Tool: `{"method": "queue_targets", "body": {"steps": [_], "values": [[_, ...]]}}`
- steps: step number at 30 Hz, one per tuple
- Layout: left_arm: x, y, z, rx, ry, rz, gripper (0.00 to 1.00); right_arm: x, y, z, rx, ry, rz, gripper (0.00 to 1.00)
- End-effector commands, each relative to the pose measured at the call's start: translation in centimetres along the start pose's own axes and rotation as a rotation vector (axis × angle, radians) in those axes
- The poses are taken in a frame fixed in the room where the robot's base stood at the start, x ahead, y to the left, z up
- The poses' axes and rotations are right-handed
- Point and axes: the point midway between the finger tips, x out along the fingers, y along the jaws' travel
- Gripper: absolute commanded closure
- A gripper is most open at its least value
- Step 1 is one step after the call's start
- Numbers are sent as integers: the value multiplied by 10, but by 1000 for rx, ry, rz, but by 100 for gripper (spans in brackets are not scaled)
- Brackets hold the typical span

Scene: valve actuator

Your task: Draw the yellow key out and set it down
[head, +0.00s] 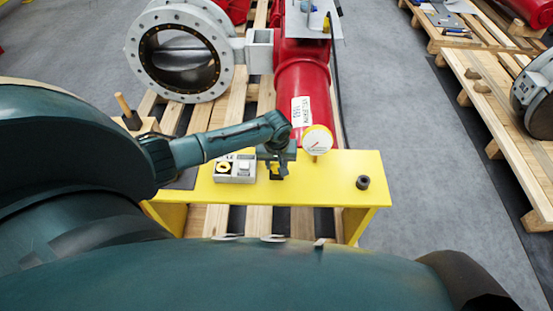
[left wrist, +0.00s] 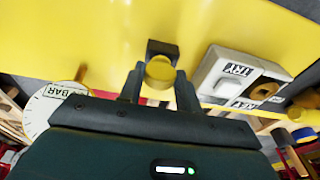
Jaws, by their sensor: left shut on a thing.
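The yellow key (left wrist: 159,71) shows its round head between the two fingers of my left gripper (left wrist: 159,88) in the left wrist view. The gripper is shut on it. A small black block (left wrist: 163,47) on the yellow bench shows directly behind the key head. The fingers hide the key's shaft, so I cannot tell how deep it sits in the block. In the head view my left gripper (head: 277,166) points down over the yellow bench (head: 325,170), with a little yellow at its tips. My right gripper is not in view.
A pale switch box (head: 235,168) stands just left of the gripper. A round gauge (head: 317,140) stands close on its right. A small black cylinder (head: 363,182) is near the bench's right end. A red actuator (head: 303,85) lies behind. Bare bench lies between gauge and cylinder.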

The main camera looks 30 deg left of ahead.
Motion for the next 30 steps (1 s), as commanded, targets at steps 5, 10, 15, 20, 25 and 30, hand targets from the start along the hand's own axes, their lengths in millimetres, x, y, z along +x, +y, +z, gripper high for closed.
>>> {"method": "queue_targets", "body": {"steps": [5, 10, 15, 20, 25, 30], "values": [[1, 0, 0, 0, 0, 0, 58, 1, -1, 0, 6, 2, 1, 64], [1, 0, 0, 0, 0, 0, 44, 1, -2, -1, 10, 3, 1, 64], [1, 0, 0, 0, 0, 0, 41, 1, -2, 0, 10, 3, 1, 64], [2, 0, 0, 0, -1, 0, 41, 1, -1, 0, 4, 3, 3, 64], [-22, 0, -1, 1, 1, 2, 41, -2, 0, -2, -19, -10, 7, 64], [-61, 0, 0, 2, 2, 2, 41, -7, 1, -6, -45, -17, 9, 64]]}}
